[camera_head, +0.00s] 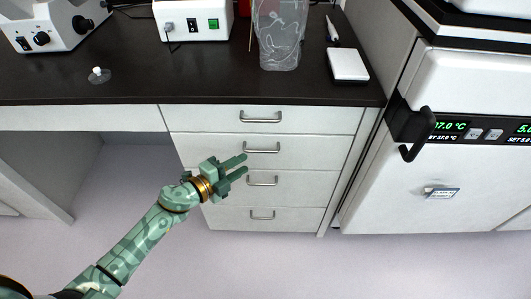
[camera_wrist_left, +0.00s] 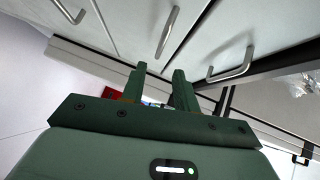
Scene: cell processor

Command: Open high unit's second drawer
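The white drawer unit under the dark bench has several stacked drawers, each with a metal bar handle, and all look closed. The second drawer (camera_head: 215,146) from the top has its handle (camera_head: 262,150) at its middle. That handle appears to be the middle one in the left wrist view (camera_wrist_left: 167,30). My green left gripper (camera_head: 246,164) is in front of the second and third drawers, just below and left of the second handle. Its two fingers are apart, with nothing visible between them; they also show in the left wrist view (camera_wrist_left: 160,75). My right gripper is in neither view.
The top handle (camera_head: 261,117) and third handle (camera_head: 262,181) are close by. The dark bench top (camera_head: 180,88) overhangs the drawers and carries a clear bag (camera_head: 279,35). A white appliance with a black handle (camera_head: 412,130) stands at right. Floor in front is clear.

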